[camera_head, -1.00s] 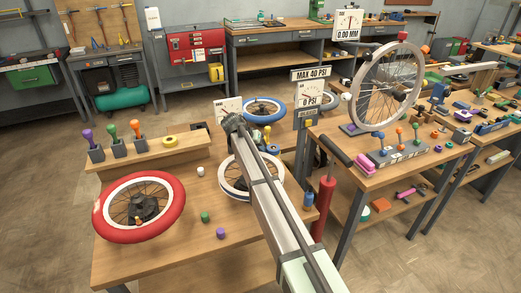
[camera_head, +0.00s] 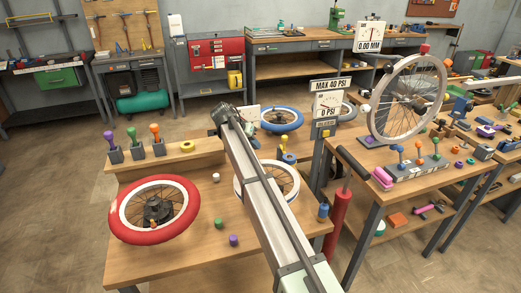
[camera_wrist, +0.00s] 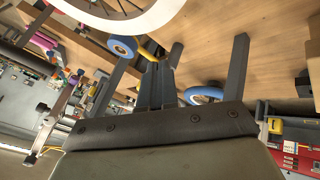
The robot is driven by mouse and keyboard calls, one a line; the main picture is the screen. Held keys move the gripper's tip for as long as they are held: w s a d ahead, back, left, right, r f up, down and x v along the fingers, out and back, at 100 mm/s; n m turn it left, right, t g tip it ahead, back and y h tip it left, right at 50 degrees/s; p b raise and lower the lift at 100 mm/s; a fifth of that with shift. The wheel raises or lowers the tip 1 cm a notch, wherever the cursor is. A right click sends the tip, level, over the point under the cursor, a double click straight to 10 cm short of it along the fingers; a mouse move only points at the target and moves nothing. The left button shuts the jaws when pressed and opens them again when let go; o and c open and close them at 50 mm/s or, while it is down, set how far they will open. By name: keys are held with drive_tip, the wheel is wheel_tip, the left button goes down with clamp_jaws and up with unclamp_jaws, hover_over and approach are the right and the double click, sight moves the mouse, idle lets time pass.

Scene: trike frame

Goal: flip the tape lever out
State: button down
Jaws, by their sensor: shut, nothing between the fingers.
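No lever is labelled as the tape lever. A yellow tape-like ring (camera_head: 187,146) lies on the raised shelf at the back of the bench. Left of it, purple (camera_head: 109,138), green (camera_head: 132,135) and orange (camera_head: 154,131) levers stand in grey blocks. A yellow handle (camera_head: 284,142) with a blue round part (camera_head: 287,157) is behind the white-rimmed wheel (camera_head: 286,180). A yellow piece (camera_wrist: 146,48) beside a blue disc (camera_wrist: 122,46) also shows in the wrist view. My gripper (camera_head: 221,111) is above the bench's back edge. Its fingers (camera_wrist: 163,62) are shut and empty.
A red-tyred wheel (camera_head: 180,190) lies on the bench at left. Small green (camera_head: 217,224) and purple (camera_head: 233,240) caps and a white one (camera_head: 216,178) lie near the middle. A pressure gauge stand (camera_head: 327,105) and red pump (camera_head: 337,228) stand at right.

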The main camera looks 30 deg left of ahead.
sight(289, 157)
drive_tip(key=w+d+f, duration=0.5)
drive_tip(key=d+f, duration=0.2)
drive_tip(key=shift+w+f, duration=0.35)
drive_tip(key=shift+d, duration=0.1)
idle(0.4)
drive_tip(key=shift+d, duration=0.1)
drive_tip(key=d+n, duration=0.1)
drive_tip(key=w+d+n+y, duration=0.1)
drive_tip(key=d+n, duration=0.1)
drive_tip(key=shift+w+d+t+y, duration=0.1)
drive_tip(key=shift+d+t+y, duration=0.05)
drive_tip(key=shift+t+y, duration=0.2)
drive_tip(key=shift+w+d+n+t+y, duration=0.25)
drive_tip(key=shift+w+d+n+y, duration=0.3)
drive_tip(key=shift+n, duration=0.25)
